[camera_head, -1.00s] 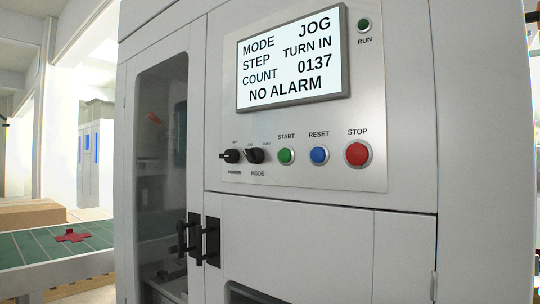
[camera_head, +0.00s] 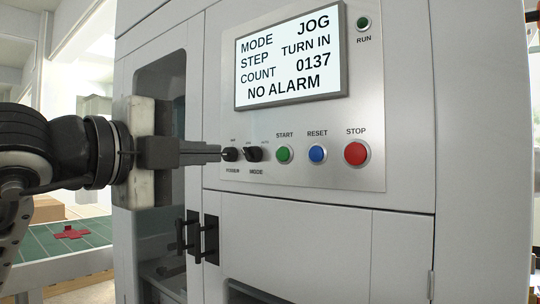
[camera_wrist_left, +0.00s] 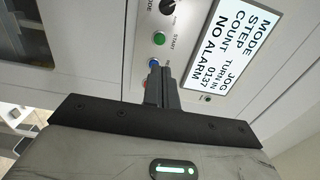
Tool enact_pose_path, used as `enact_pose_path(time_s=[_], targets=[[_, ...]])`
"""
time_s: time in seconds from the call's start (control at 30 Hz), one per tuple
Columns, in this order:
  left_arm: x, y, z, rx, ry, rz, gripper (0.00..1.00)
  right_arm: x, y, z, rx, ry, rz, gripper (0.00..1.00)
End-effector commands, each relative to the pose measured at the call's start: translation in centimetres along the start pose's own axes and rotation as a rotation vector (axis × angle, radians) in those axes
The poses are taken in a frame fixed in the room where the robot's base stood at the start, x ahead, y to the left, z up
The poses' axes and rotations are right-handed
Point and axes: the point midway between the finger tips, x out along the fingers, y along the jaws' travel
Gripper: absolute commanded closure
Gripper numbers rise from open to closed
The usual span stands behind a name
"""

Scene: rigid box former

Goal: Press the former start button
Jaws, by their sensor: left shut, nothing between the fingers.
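The green START button (camera_head: 284,154) is on the former's panel, between the MODE knob (camera_head: 253,153) and the blue RESET button (camera_head: 317,154). It also shows in the left wrist view (camera_wrist_left: 159,38). My left gripper (camera_head: 220,153) comes in from the left with its fingers shut and empty. In the head view its tips overlap the edge of the POWER knob (camera_head: 231,154); contact cannot be told. In the left wrist view the fingers (camera_wrist_left: 162,68) cover part of the buttons past START. My right gripper is not in view.
The red STOP button (camera_head: 355,153) is right of RESET. The screen (camera_head: 291,58) above reads MODE JOG, STEP TURN IN, COUNT 0137, NO ALARM. Black door handles (camera_head: 198,238) stick out below. A green conveyor (camera_head: 98,233) carrying a red cross-shaped piece (camera_head: 71,232) is at lower left.

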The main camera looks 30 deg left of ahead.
Motion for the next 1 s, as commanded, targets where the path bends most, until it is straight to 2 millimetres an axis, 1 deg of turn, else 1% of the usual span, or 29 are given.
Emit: enact_pose_path(time_s=[0.27, 0.37, 0.43, 0.57, 0.8, 1.0], targets=[[0.1, 0.0, 0.0, -0.001, 0.001, 0.002, 1.00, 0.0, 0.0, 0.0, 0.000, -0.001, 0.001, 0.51], [0.5, -0.1, 0.0, -0.002, 0.003, 0.003, 1.00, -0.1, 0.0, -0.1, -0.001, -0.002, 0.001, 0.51], [1.2, -0.1, 0.0, -0.003, 0.003, 0.006, 1.00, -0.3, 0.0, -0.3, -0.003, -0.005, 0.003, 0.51], [3.5, -0.3, -0.1, -0.004, 0.005, 0.008, 1.00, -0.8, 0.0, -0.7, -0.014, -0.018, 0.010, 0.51], [8.7, -0.4, -0.1, -0.004, 0.005, 0.007, 1.00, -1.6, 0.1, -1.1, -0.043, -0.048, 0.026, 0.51], [12.2, -0.3, -0.1, -0.001, 0.006, 0.006, 1.00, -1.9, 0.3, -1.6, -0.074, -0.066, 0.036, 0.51]])
